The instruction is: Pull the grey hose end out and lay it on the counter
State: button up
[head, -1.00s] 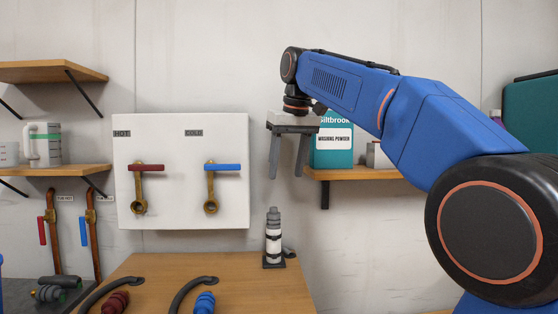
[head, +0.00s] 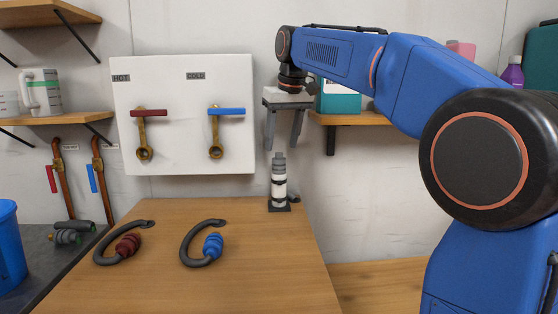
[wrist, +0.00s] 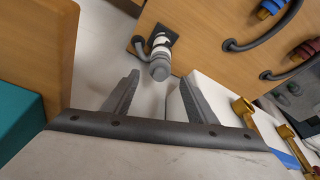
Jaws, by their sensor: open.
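The grey hose end (head: 279,160) stands upright at the top of a white pipe with dark bands (head: 279,187), on a black base at the back of the wooden counter (head: 240,285). In the wrist view the hose end (wrist: 160,70) shows between and just beyond the fingertips. My gripper (head: 282,146) is open and empty, pointing down, with its fingertips close above the hose end in the head view. The wrist view shows both fingers (wrist: 158,82) spread apart, with no visible contact. How the hose end sits inside the pipe is hidden.
Red (head: 128,246) and blue (head: 213,246) hose ends lie on the counter on dark curved hoses. A white panel (head: 180,140) with hot and cold taps is left of my gripper. A shelf (head: 355,119) is to the right. The counter's front middle is clear.

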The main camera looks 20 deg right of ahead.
aim_at(279, 158)
jog(key=shift+x, duration=3.45)
jog(key=shift+c, duration=0.7)
jog(key=c, duration=1)
